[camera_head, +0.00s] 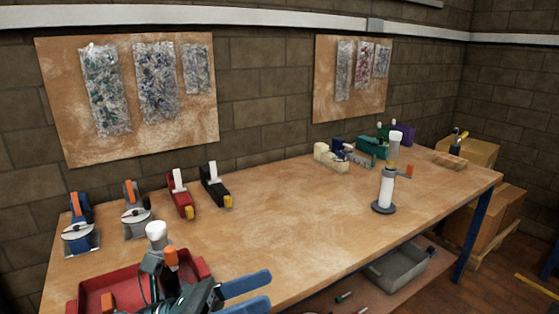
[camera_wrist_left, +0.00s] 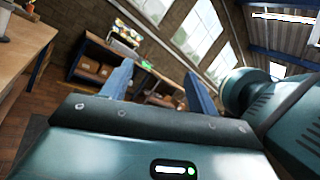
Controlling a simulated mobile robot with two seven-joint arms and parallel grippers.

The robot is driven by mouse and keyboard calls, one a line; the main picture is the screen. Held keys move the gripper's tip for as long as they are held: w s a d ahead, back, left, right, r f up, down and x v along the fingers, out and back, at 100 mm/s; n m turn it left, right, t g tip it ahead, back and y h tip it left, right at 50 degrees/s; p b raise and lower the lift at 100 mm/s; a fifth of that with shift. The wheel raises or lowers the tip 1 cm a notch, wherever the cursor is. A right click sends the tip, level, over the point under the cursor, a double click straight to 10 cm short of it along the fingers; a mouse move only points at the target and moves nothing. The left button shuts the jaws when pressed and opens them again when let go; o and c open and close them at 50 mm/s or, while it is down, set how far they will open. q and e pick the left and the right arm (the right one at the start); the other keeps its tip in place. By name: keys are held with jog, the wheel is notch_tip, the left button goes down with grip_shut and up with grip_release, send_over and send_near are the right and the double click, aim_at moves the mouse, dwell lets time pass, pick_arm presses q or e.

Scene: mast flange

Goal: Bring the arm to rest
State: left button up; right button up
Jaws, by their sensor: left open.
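My left gripper (camera_head: 262,292) is at the bottom of the head view, in front of the workbench's near edge. Its two blue fingers are apart with nothing between them. In the left wrist view the fingers (camera_wrist_left: 160,82) also stand apart, and the gap between them is empty. A grey and white mast (camera_head: 387,186) stands upright on a dark round flange on the bench (camera_head: 300,225), to the right and clear of the gripper. An orange part sticks out from its side. My right gripper is not in view.
A red tray (camera_head: 190,268) lies at the front left, partly hidden by my arm; a white-topped post (camera_head: 156,235) rises near it. Tape dispensers (camera_head: 183,195) and clamp-like tools (camera_head: 136,212) stand along the back left. A grey bin (camera_head: 395,268) sits below. The bench middle is clear.

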pick_arm(q)
jog(key=w+a+f+n+t+y, duration=0.2)
jog(key=a+f+n+t+y, duration=0.35)
jog(key=n, duration=0.95)
jog(key=w+a+f+n+t+y, duration=0.2)
jog(key=f+n+t+y, duration=0.6)
jog(key=n, duration=0.7)
jog(key=s+a+f+n+g+y, duration=0.1)
jog(key=s+f+n+g+y, duration=0.1)
jog(key=s+f+n, duration=0.3)
jog(key=s+a+f+n+g+y+p, duration=0.1)
jog(key=s+a+f+n+g+y, duration=0.1)
jog(key=s+f+n+g, duration=0.3)
notch_tip(320, 180, down, 9)
jog(key=s+n, duration=0.1)
jog(key=n, duration=0.3)
jog(key=shift+s+r+y, duration=0.15)
jog(key=shift+y, duration=0.2)
